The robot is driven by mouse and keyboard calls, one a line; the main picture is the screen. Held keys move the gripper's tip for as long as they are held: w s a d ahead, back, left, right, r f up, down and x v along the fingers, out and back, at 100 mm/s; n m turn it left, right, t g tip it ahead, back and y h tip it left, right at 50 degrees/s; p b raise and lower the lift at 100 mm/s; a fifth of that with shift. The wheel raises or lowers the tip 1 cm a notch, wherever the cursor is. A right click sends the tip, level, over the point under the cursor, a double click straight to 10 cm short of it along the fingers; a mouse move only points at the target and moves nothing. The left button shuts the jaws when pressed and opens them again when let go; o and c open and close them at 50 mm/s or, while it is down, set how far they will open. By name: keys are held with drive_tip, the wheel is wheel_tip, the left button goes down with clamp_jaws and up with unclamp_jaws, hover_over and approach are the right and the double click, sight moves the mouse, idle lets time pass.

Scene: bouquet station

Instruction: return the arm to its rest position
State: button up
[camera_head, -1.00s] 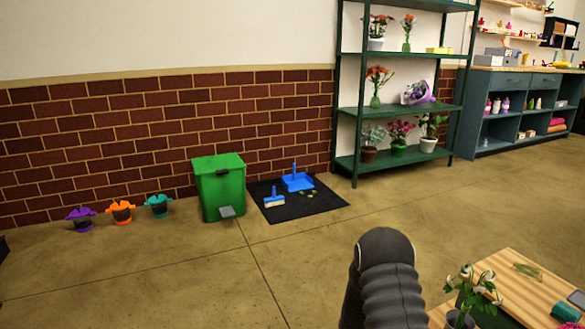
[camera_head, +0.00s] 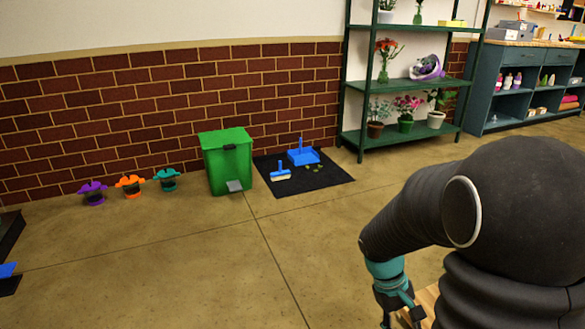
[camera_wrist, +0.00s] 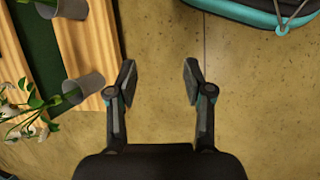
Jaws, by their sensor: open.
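My gripper (camera_wrist: 158,82) is open and empty in the wrist view, its two fingers spread over bare floor. In the head view my gripper (camera_head: 402,312) hangs low at the right, below my dark bent arm, and only part of it shows. A wooden table (camera_wrist: 88,45) with a green strip lies to the left of the fingers in the wrist view. On it are a grey pot (camera_wrist: 84,88) with white flowers and a second grey pot (camera_wrist: 73,9). In the head view my arm hides most of the table.
A green bin (camera_head: 228,163) stands by the brick wall next to a black mat (camera_head: 325,179) with a blue dustpan (camera_head: 303,156). A green plant shelf (camera_head: 403,139) is behind. The middle floor is clear.

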drive_tip(key=s+a+r+m+t+y+p, duration=0.1)
drive_tip(key=s+a+r+t+p, duration=0.1)
drive_tip(key=r, duration=0.6)
drive_tip(key=s+a+r+m+t+y+p, duration=0.1)
drive_tip(key=s+a+r+t+p, duration=0.1)
drive_tip(key=r, duration=0.6)
drive_tip(key=s+a+r+m+t+y+p, duration=0.1)
drive_tip(key=s+a+r+t, duration=0.3)
drive_tip(key=r, duration=0.5)
drive_tip(key=shift+s+a+t+y+p, duration=0.15)
drive_tip(key=shift+s+t+y+p, duration=0.25)
drive_tip(key=shift+s+p, duration=0.35)
drive_tip(key=shift+c, duration=0.2)
